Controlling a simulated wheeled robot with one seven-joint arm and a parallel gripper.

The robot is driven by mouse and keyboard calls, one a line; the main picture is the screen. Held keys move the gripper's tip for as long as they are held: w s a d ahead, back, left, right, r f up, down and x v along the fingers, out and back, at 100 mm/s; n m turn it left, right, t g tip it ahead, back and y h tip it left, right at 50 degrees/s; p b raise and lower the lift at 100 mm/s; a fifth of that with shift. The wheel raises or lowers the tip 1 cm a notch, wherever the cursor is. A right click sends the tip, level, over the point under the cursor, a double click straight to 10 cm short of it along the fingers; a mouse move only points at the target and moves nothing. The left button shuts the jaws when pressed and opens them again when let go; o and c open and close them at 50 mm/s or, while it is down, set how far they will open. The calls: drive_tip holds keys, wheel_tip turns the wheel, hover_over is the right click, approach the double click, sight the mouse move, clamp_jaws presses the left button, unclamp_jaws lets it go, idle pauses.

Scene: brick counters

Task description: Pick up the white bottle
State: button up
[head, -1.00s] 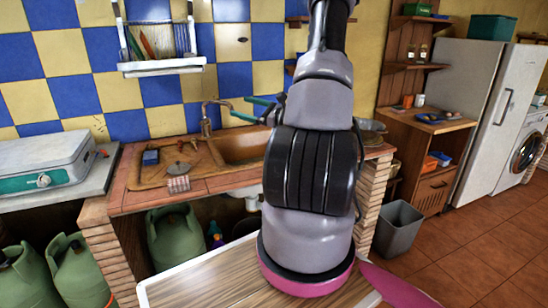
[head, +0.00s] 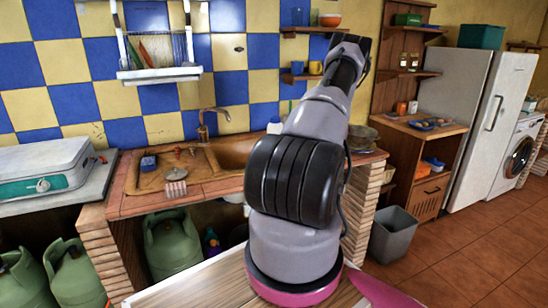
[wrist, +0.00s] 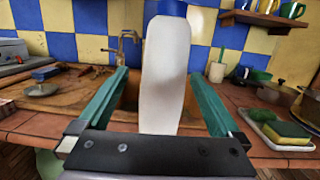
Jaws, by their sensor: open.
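The white bottle (wrist: 165,75) stands upright in the wrist view, with a blue cap (wrist: 172,8) cut by the top edge. My gripper (wrist: 158,73) is open, with one green finger to each side of the bottle. Narrow gaps show between the bottle and both fingers. The bottle's base is hidden behind the dark gripper body.
The brick counter (head: 190,195) holds a sink (head: 235,152). A shelf with mugs (wrist: 265,18) hangs upper right.

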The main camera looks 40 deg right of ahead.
drive_tip(key=w+d+h, duration=0.1)
drive_tip(key=w+d, duration=0.2)
drive_tip(key=w, duration=0.7)
drive_tip(key=shift+r+m, duration=0.2)
drive_tip(key=shift+m, duration=0.1)
drive_tip(key=shift+w+d, duration=0.1)
drive_tip(key=c, duration=1)
drive_tip(key=shift+r, duration=0.1)
